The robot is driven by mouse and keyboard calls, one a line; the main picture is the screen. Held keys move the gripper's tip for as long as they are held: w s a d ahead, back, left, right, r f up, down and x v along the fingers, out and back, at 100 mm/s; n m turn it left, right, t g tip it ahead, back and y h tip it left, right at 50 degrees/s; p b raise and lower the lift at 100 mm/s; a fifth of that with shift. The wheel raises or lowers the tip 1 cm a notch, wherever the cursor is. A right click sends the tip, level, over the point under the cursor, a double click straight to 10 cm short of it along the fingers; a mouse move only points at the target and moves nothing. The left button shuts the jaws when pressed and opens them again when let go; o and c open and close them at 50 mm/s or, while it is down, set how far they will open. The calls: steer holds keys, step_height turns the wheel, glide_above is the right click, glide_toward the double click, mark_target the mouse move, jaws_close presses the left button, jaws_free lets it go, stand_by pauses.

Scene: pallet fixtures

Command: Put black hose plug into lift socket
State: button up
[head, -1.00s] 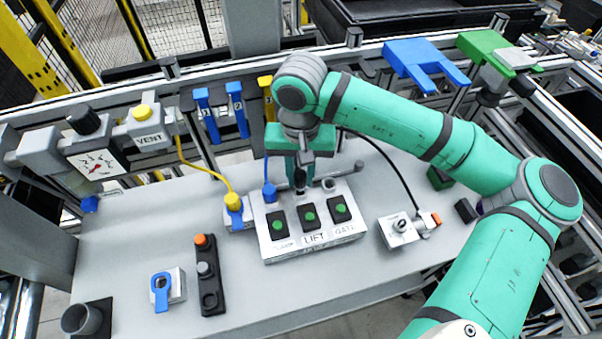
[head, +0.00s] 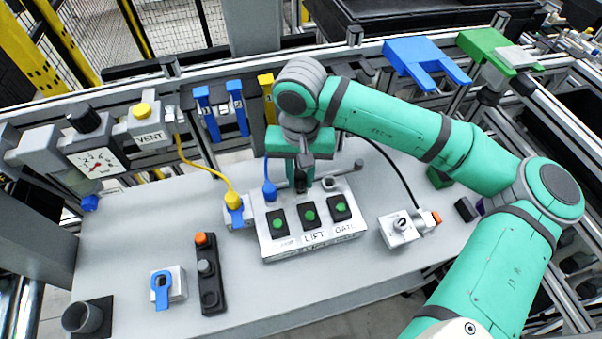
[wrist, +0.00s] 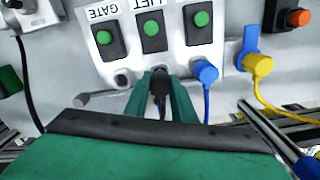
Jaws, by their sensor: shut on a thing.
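The black hose plug (wrist: 159,82) is upright between the two green fingers of my gripper (wrist: 160,92), which are shut on it. In the head view my gripper (head: 301,182) is at the back edge of the grey switch panel (head: 312,240), behind the LIFT switch. The plug is over the place of the lift socket, in line with the LIFT switch (wrist: 153,32). The socket itself is hidden by the plug and fingers. I cannot tell whether the plug is seated in it.
A blue plug (wrist: 205,72) stands in the socket beside it, and the GATE socket (wrist: 122,79) is empty. A yellow plug (head: 233,200) sits in a blue-clipped holder to the left. A black cable (head: 393,172) runs to a grey box (head: 399,230) at right.

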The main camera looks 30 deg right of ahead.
mark_target(300, 176)
steer(key=shift+f, duration=0.8)
steer(key=o, duration=1.1)
steer(key=shift+o, duration=0.2)
steer(key=shift+r, duration=0.1)
step_height(300, 176, up, 11)
steer(key=shift+f, duration=0.2)
